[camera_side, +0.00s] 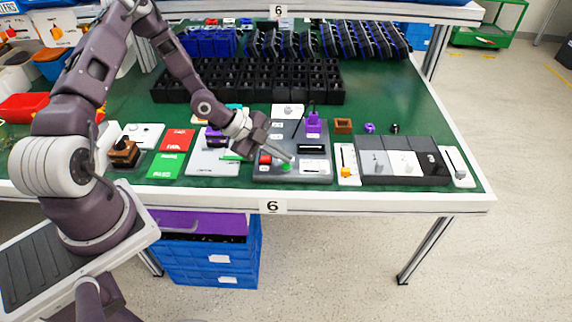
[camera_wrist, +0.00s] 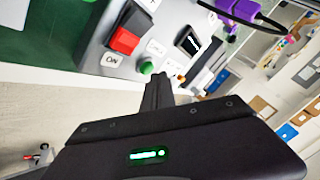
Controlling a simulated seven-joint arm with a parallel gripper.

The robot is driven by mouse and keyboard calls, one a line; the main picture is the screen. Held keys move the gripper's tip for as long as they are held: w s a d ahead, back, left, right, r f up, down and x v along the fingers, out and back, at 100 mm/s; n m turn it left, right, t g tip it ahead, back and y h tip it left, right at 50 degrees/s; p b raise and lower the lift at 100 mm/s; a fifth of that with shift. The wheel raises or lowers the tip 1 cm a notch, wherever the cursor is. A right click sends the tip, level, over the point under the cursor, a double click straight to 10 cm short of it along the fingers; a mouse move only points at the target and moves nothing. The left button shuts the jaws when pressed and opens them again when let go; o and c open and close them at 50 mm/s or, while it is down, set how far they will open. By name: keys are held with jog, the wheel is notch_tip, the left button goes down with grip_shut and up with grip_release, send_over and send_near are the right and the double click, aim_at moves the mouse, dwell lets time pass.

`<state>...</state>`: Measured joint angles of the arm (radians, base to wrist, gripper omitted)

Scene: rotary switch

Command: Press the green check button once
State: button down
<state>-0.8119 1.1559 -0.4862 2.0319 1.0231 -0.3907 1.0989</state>
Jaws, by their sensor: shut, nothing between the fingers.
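The green check button (camera_side: 286,167) is a small round knob on the front part of a grey panel (camera_side: 262,178). In the wrist view the green button (camera_wrist: 147,68) stands just beyond and slightly left of my fingertips. My gripper (camera_side: 290,157) reaches over the panel from the left, its fingertips close above the button. In the wrist view my gripper (camera_wrist: 159,78) has its dark fingers together, with nothing between them. I cannot tell whether the tips touch the button.
A purple connector (camera_side: 313,122) with a cable stands at the panel's back.

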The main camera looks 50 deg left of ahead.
aim_at(282, 165)
jog(key=shift+f, duration=0.6)
dwell(0.6)
jog(key=shift+r, duration=0.85)
jog(key=shift+r, duration=2.45)
